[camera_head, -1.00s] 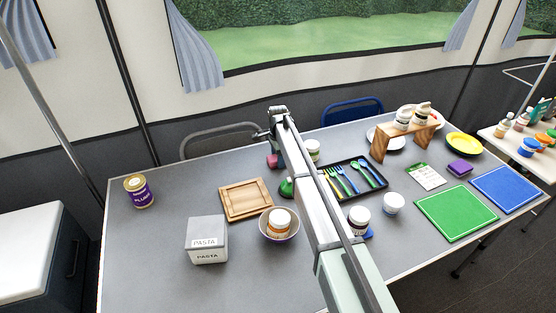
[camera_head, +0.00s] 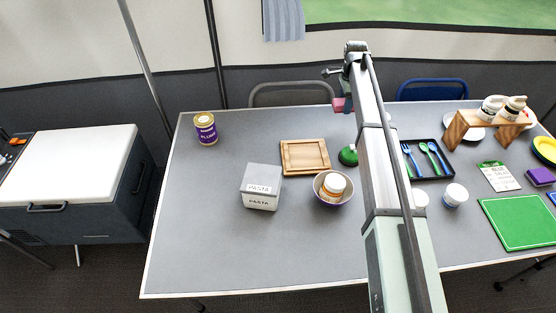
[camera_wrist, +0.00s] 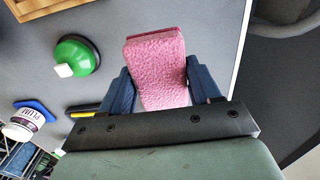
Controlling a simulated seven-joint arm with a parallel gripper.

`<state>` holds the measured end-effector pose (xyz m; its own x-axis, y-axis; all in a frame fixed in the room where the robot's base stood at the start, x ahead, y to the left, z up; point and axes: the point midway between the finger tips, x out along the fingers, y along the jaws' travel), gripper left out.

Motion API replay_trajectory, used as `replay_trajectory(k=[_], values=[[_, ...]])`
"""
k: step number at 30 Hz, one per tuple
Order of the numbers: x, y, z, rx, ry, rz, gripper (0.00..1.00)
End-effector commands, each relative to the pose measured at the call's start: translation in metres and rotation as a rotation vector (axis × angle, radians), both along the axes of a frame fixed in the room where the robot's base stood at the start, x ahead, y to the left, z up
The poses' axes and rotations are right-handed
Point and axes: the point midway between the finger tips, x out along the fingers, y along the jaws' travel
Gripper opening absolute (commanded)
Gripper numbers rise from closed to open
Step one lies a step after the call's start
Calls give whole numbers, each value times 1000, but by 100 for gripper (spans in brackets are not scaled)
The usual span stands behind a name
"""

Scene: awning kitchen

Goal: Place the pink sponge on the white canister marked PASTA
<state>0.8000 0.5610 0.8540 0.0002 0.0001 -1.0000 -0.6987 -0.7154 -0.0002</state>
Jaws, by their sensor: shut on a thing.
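The pink sponge (camera_wrist: 157,70) is between the two blue fingers of my gripper (camera_wrist: 158,92) in the wrist view, and the gripper is shut on it. In the head view the sponge (camera_head: 339,105) shows as a small pink patch beside the end of my arm, over the far part of the table. The white canister marked PASTA (camera_head: 262,187) stands on the table to the left of and nearer than the sponge, apart from it. Its top is grey-white and bare.
A wooden board (camera_head: 305,157) lies behind the canister. A bowl (camera_head: 333,190) holding a jar stands to its right. A green round object (camera_head: 348,155) is beside my arm. The table's left front is clear.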

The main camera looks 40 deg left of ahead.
Motion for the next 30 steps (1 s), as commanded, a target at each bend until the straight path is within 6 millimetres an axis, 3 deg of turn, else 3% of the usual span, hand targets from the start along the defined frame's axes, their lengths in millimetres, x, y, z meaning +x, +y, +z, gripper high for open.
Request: replay_trajectory(k=[8,12,16,23,30], values=[[-66,78,21,1,-1,109,34],[-114,112,40,1,-1,172,34],[-165,133,57,1,-1,229,34],[-261,148,85,1,-1,325,34],[-362,124,108,1,-1,431,34]])
